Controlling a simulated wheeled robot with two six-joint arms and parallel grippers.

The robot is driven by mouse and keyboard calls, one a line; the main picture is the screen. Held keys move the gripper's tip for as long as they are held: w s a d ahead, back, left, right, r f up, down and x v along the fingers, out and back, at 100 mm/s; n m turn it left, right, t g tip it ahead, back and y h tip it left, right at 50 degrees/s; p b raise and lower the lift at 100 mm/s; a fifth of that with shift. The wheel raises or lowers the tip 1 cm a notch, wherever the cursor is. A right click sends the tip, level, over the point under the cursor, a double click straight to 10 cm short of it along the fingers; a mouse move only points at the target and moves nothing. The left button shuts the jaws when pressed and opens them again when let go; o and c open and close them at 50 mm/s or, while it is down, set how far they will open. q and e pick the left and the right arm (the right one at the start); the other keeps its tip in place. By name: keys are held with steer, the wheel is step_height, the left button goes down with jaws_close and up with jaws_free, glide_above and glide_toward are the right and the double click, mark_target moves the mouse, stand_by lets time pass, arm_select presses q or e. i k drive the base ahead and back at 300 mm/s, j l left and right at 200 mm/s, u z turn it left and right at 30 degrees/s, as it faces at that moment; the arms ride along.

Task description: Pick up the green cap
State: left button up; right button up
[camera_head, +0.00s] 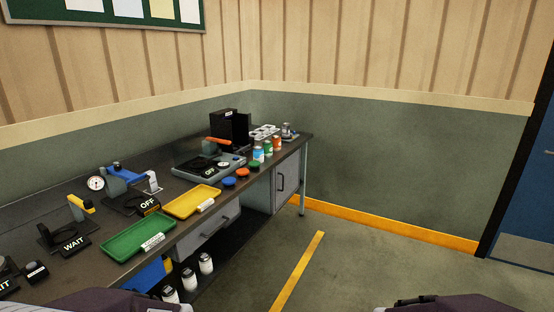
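A small round green cap (253,164) lies near the front edge of the dark workbench (225,195), toward its far end. An orange-red cap (242,172) and a blue cap (229,181) lie in a row with it, nearer to me. Several small jars with coloured labels (267,148) stand just beyond the green cap. Dark purple parts of my arms show at the bottom left and bottom right edges, away from the cap. Neither gripper's fingers can be seen.
A green tray (124,252) and a yellow tray (180,212) lie along the bench front. A device marked OFF (185,168) stands left of the caps. White bottles (206,263) stand on a lower shelf. The floor right of the bench is clear.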

mark_target(252, 164)
steer(key=i, duration=3)
